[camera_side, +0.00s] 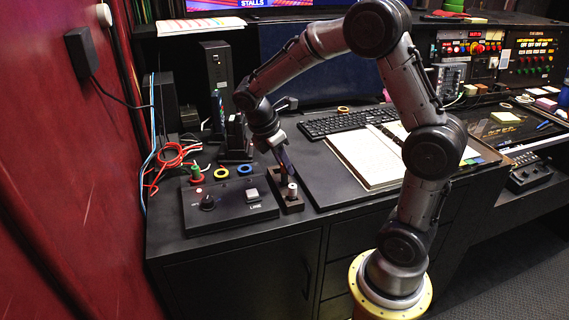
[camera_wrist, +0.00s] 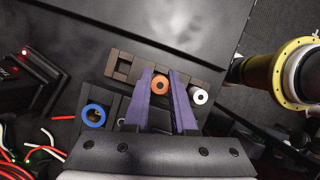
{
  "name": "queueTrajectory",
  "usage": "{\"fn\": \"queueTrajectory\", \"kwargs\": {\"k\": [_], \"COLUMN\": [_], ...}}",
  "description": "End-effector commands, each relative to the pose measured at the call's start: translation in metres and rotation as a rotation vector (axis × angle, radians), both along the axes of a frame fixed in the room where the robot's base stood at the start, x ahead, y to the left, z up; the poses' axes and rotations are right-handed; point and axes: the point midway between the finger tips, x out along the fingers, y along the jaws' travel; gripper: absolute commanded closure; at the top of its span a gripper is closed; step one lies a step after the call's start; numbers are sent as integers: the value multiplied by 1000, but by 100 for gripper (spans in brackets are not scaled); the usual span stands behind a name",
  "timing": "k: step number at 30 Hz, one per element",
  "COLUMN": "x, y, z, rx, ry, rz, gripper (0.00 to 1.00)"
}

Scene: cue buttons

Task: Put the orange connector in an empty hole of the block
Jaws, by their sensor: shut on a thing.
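The brown block (camera_wrist: 140,66) lies across the middle of the wrist view, with a square opening (camera_wrist: 123,67) near its left end. A white-ended connector (camera_wrist: 200,96) stands at its right end. My gripper (camera_wrist: 162,76) points down over the block, its purple fingers shut on the orange connector (camera_wrist: 161,87). I cannot tell whether the connector is in a hole or just above one. In the side view my gripper (camera_side: 285,166) is low over the block (camera_side: 292,208); the white-ended connector (camera_side: 292,187) stands towards its front, and the orange connector is not discernible.
A control box (camera_side: 230,205) with a knob and a pale button sits left of the block. Behind it are a blue ring (camera_side: 245,169), a yellow ring (camera_side: 221,172) and a red-green piece (camera_side: 196,173). Loose cables lie at left; a keyboard (camera_side: 345,122) and open book (camera_side: 365,155) lie right.

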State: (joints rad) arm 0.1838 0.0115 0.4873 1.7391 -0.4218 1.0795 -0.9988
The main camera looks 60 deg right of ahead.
Motion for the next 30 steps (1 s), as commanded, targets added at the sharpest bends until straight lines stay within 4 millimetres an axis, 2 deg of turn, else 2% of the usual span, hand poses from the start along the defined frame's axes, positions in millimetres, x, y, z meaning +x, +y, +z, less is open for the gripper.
{"fn": "queueTrajectory", "kwargs": {"k": [17,30], "x": [0,0], "y": [0,0], "z": [-1,-9], "rx": [0,0], "ry": [0,2], "rz": [0,1], "gripper": [100,100]}}
